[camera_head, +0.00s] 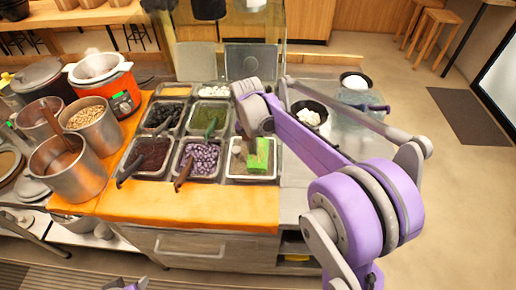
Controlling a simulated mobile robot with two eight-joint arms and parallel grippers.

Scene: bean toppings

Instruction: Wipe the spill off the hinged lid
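Two metal lid panels stand raised at the back of the topping counter: a plain grey left one (197,62) and a darker right one (236,63). The right panel has a faint mark in its middle, too small to identify as a spill. A green block with a paler part, like a sponge (259,156), is over the front right topping pan (250,177). My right gripper (249,142) points down directly at the block; its fingertips are hidden, so I cannot tell whether it grips it. My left gripper is not clearly visible; only a purple piece of mine shows at the bottom edge.
Several topping pans with utensils fill the counter, including purple beans (201,157). An orange cloth (180,208) covers the front edge. Steel pots (70,172) and an orange cooker (106,86) crowd the left. A black bowl (310,113) is at right. Floor is clear far right.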

